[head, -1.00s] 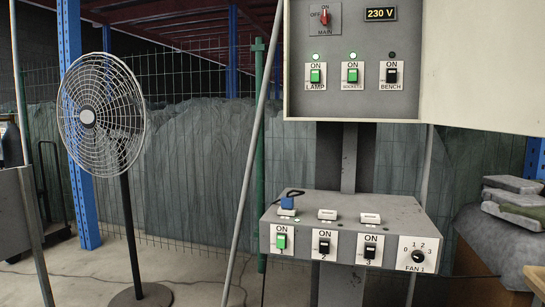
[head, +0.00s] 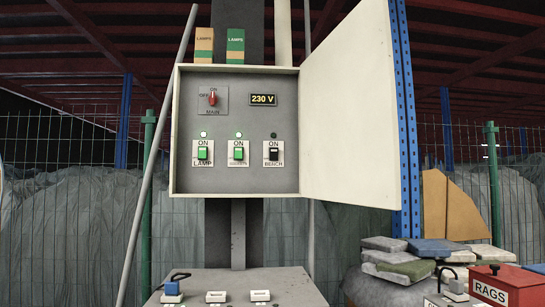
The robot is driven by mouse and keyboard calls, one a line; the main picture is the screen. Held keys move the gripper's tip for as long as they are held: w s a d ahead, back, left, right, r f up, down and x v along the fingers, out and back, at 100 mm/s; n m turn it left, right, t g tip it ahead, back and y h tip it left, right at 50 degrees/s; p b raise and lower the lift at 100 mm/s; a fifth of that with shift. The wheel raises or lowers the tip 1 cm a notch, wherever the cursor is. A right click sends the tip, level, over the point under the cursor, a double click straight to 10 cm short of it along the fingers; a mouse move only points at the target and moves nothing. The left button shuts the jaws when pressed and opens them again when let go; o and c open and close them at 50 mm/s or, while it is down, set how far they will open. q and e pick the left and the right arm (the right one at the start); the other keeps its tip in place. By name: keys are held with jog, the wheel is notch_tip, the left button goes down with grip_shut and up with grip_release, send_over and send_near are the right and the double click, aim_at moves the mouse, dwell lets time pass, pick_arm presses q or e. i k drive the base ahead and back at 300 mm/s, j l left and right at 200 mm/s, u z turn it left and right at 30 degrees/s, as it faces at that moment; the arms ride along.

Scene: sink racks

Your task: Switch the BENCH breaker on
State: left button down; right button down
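The BENCH breaker (head: 274,154) is the rightmost of three rocker switches in the open grey breaker box (head: 235,182). Its rocker is black and the small lamp above it (head: 273,135) is dark. The LAMP breaker (head: 203,153) and the middle breaker (head: 239,152) are green, each with a lit green lamp above. The red MAIN switch (head: 212,98) points up toward ON. The display (head: 263,99) reads 230 V. Neither of my grippers is in view.
The box door (head: 348,110) stands wide open to the right. Below is a grey socket unit (head: 235,284) with a blue plug (head: 172,288). Two LAMPS boxes (head: 204,45) stand on top of the box. A red RAGS box (head: 507,286) and stacked slabs (head: 400,262) are at lower right.

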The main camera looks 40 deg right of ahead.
aim_at(274, 151)
jog(key=i+z, duration=0.35)
jog(key=i+j+z, duration=0.15)
jog(key=z, duration=0.25)
jog(key=i+j+z, duration=0.15)
jog(key=z, duration=0.2)
jog(key=i+j, duration=0.05)
